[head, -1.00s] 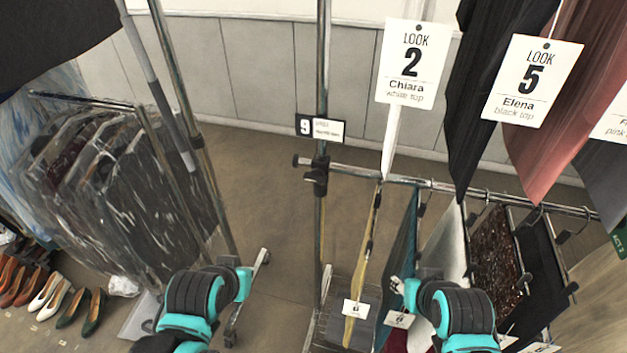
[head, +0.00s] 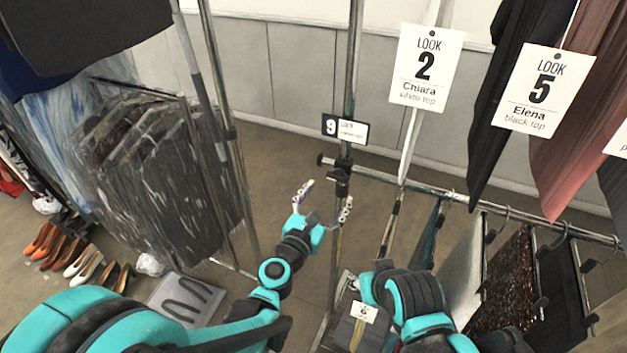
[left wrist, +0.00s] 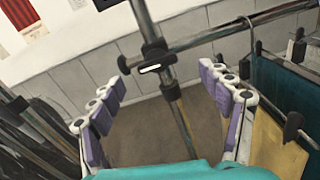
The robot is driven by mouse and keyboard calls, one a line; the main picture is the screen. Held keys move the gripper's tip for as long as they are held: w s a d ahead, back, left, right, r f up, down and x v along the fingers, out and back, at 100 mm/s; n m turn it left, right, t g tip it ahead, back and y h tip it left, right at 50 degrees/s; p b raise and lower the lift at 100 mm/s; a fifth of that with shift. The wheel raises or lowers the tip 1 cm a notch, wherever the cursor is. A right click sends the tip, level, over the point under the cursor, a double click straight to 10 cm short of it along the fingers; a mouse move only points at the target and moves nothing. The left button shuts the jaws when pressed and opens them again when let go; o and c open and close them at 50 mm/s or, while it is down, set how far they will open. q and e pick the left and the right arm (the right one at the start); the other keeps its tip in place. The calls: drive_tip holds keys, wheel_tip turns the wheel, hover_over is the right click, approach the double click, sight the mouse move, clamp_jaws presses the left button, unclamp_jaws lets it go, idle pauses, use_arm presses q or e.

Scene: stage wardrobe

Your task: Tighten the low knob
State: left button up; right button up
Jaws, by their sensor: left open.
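The low knob (head: 339,178) is a small dark part of the black clamp on the upright metal post, just under the lower rail's end. In the left wrist view the knob (left wrist: 150,69) shows a pale face, with the clamp around it. My left gripper (head: 326,200) is open and empty, fingers pointing up, just below the clamp and apart from it. In the left wrist view the purple-padded fingers of my left gripper (left wrist: 164,82) stand either side of the post, with the knob beyond them. My right arm shows at lower right; its gripper is hidden.
Hung clothes fill the lower rail (head: 470,202) to the right. A rack of dark garments (head: 165,175) stands left, with shoes (head: 75,255) on the floor. Floor between the racks is clear.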

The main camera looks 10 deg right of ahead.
sight(336, 181)
use_arm(q)
drive_tip(key=shift+n+y, duration=0.3)
drive_tip(key=shift+n, duration=0.6)
drive_tip(key=x, duration=0.2)
drive_tip(key=b+x, duration=0.1)
drive_tip(key=x, duration=0.5)
drive_tip(key=shift+w+a+f, duration=0.1)
drive_tip(key=shift+a+f, duration=0.1)
drive_tip(key=shift+f, duration=0.1)
drive_tip(key=shift+c, duration=0.3)
drive_tip(key=c, duration=1.1)
